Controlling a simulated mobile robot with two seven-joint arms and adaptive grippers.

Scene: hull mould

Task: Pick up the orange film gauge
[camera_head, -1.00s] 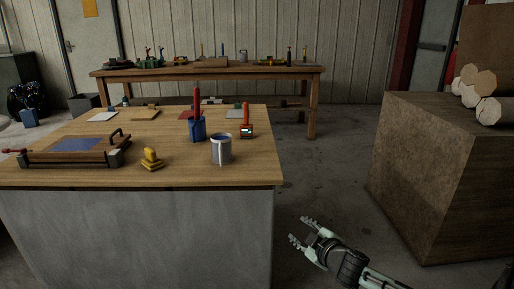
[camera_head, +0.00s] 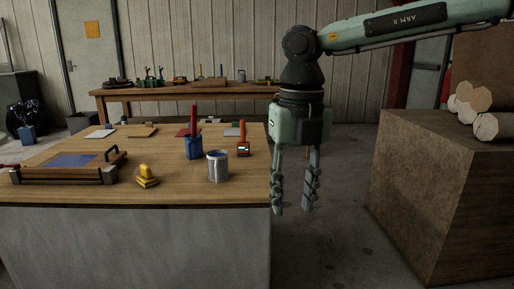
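The orange film gauge (camera_head: 243,148) stands upright near the right edge of the wooden-topped table (camera_head: 90,195). It has an orange handle and a dark lower body with a small lit display. My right gripper (camera_head: 293,210) hangs down just past the table's right edge, to the right of the gauge and nearer to me. Its two fingers are apart with nothing between them. My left gripper is not in view.
A metal can (camera_head: 218,168) stands left of the gauge and nearer to me. A blue holder (camera_head: 194,149) with a red tool stands behind the can. A yellow tool (camera_head: 147,177) lies at the front. A brown block (camera_head: 430,190) stands at right.

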